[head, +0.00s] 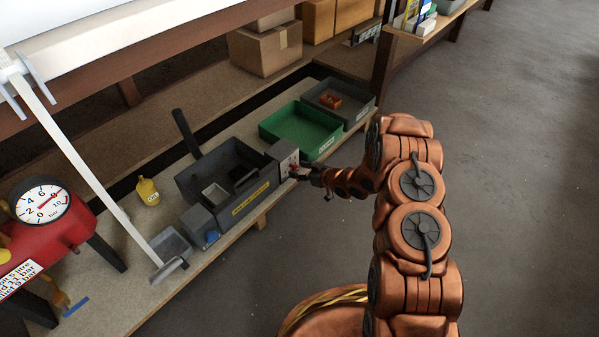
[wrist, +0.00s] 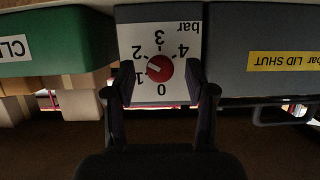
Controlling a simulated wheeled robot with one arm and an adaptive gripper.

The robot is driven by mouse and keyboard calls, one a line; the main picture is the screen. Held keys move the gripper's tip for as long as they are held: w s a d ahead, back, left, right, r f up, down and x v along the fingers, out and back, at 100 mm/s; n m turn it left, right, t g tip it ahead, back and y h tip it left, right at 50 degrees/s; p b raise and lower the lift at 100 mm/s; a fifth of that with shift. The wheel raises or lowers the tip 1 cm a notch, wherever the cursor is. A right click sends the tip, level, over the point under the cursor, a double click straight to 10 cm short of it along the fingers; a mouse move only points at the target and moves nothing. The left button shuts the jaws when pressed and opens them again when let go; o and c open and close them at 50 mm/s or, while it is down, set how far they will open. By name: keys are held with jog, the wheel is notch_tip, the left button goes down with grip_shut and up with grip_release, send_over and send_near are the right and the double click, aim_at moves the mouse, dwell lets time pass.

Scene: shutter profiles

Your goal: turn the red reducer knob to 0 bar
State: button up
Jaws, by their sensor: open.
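The red reducer knob (wrist: 159,70) sits on a white dial plate (wrist: 160,27) marked 0 to 4 bar, upside down in the wrist view. Its white mark points left and slightly up, between 1 and 2. My gripper (wrist: 159,74) is open, with one finger left and one right of the knob. I cannot tell whether the fingers touch it. In the head view my gripper (head: 306,174) is at the front of the small grey box (head: 280,152) carrying the dial; the knob is small and partly hidden there.
A dark grey bin (head: 207,182) with a yellow label stands left of the dial box, and a green tray (head: 291,137) right of it. A red tank with a round gauge (head: 43,204) is far left. The floor (head: 500,200) at right is clear.

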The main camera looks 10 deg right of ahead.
jog(key=shift+w+a, duration=0.2)
jog(key=shift+w, duration=0.05)
jog(key=shift+c, duration=0.4)
grip_shut()
